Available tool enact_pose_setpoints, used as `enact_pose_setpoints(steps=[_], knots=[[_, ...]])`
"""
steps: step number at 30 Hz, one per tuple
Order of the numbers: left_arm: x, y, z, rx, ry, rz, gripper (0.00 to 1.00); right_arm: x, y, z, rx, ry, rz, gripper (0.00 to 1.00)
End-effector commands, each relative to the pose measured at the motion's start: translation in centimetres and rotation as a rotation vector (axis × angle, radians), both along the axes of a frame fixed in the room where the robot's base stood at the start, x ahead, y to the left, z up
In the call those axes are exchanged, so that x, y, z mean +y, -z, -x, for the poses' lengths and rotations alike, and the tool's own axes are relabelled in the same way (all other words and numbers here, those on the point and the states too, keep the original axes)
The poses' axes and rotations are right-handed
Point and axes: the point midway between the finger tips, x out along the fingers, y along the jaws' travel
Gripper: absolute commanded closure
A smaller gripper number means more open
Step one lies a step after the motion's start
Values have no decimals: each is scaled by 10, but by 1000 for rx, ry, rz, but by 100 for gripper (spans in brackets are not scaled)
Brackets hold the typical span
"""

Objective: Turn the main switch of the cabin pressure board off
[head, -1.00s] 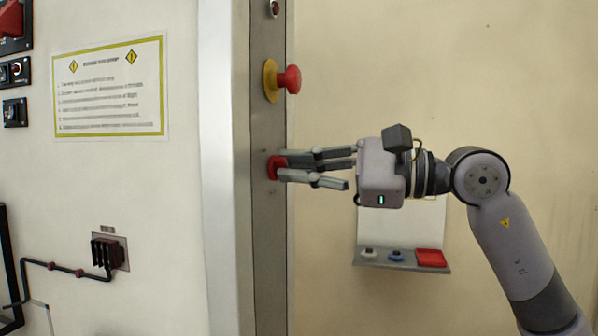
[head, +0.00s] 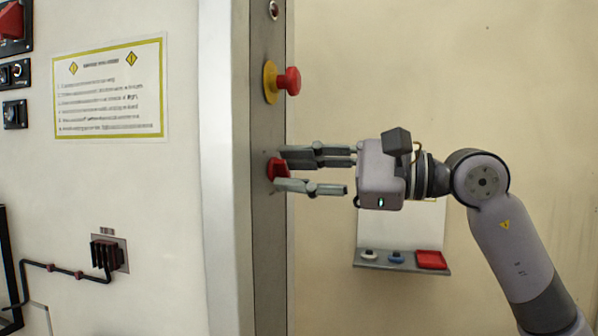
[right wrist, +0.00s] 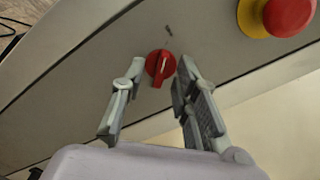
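The main switch, a red rotary knob (head: 277,169), sits on the narrow grey metal panel (head: 269,230). The right wrist view shows the knob (right wrist: 160,66) with its raised grip running nearly up and down in the picture. My right gripper (head: 281,168) reaches in from the right, with its fingertips at the knob. Its fingers are spread on both sides of the knob, with visible gaps in the right wrist view (right wrist: 160,62), so it is open and holds nothing. My left gripper is not in view.
A red mushroom button on a yellow base (head: 288,81) sticks out above the knob, near my upper fingers. A small shelf with buttons (head: 402,261) is on the wall below my right wrist. A notice (head: 110,88) and a black connector (head: 106,254) are at left.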

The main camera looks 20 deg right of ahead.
Motion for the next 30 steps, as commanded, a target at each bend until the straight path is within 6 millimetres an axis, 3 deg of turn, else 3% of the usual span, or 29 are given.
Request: enact_pose_setpoints(steps=[8, 21, 30], knots=[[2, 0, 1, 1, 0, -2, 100, -16, 0, 9, 0, 4, -2, 72], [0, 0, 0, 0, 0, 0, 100, -87, 1, 57, 2, 4, -1, 72], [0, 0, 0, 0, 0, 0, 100, -100, 0, 67, 0, -1, 1, 72]])
